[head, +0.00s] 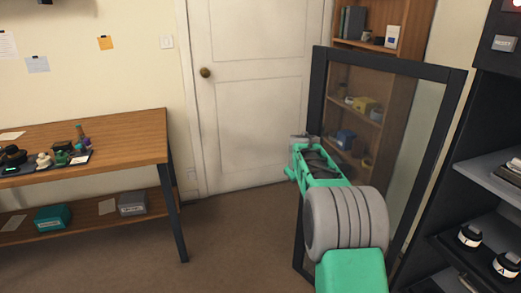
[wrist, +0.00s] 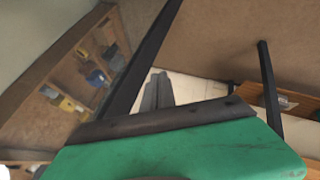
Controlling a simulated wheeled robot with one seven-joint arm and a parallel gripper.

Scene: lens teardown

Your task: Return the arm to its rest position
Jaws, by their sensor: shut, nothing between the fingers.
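My arm, green with a grey ringed joint, reaches forward at the right of the head view. My gripper shows in the wrist view (wrist: 158,78) as two grey fingers close together, shut and empty. In the head view the far end of the arm is small and the fingers cannot be made out clearly. The arm end is in front of the white door (head: 255,110) and overlaps the left part of an open glass door with a dark frame (head: 385,62). Whether it touches that frame cannot be told.
A black cabinet (head: 483,110) with lens parts on its shelves stands at the right. The glass door's dark frame (wrist: 148,60) runs close beside the fingers in the wrist view. A wooden workbench (head: 130,135) with small items stands at the left. Brown floor between is clear.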

